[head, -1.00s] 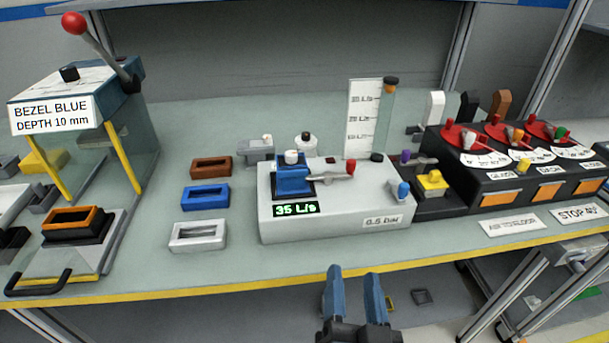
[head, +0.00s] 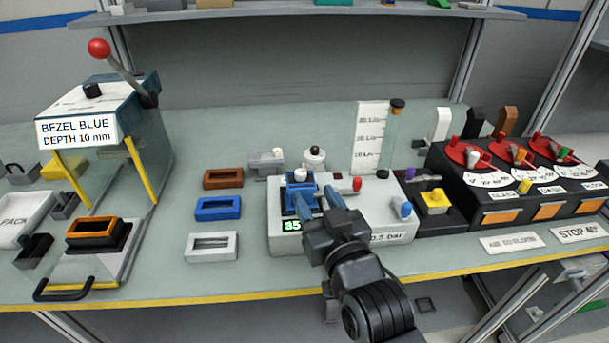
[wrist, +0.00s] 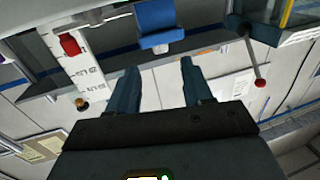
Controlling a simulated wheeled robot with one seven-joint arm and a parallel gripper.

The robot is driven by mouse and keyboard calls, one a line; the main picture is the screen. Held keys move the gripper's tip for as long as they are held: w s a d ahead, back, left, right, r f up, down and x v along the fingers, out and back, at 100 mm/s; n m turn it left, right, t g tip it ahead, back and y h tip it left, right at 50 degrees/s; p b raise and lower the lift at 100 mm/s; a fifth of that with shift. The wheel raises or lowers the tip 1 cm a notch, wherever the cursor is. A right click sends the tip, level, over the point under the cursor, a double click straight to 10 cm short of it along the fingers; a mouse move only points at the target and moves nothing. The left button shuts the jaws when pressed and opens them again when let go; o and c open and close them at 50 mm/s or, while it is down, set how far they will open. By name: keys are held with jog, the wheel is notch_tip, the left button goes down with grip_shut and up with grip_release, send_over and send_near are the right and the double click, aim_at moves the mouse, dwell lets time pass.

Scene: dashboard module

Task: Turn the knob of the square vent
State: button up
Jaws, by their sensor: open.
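The blue square vent (head: 293,204) sits upright on the left part of a light grey test box (head: 370,222). A white knob (head: 300,175) stands on its top. My gripper (head: 318,192) reaches over the box from the front, its two blue fingers parted just in front of the vent, partly hiding it and the green display. In the wrist view a blue part that looks like the vent (wrist: 157,20) lies beyond and between my open fingers (wrist: 158,68). Nothing is between the fingers. I cannot tell whether a finger touches the vent.
A red-tipped handle (head: 356,184) lies right of the vent, with a flow scale (head: 369,138) behind it. Blue (head: 217,208), brown and white bezels lie to the left. A press with a red-ball lever (head: 99,48) stands further left, a black dial panel (head: 515,195) right.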

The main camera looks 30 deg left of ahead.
aim_at(302, 176)
jog(key=shift+p+x, duration=0.75)
jog(key=shift+x, duration=2.45)
grip_shut()
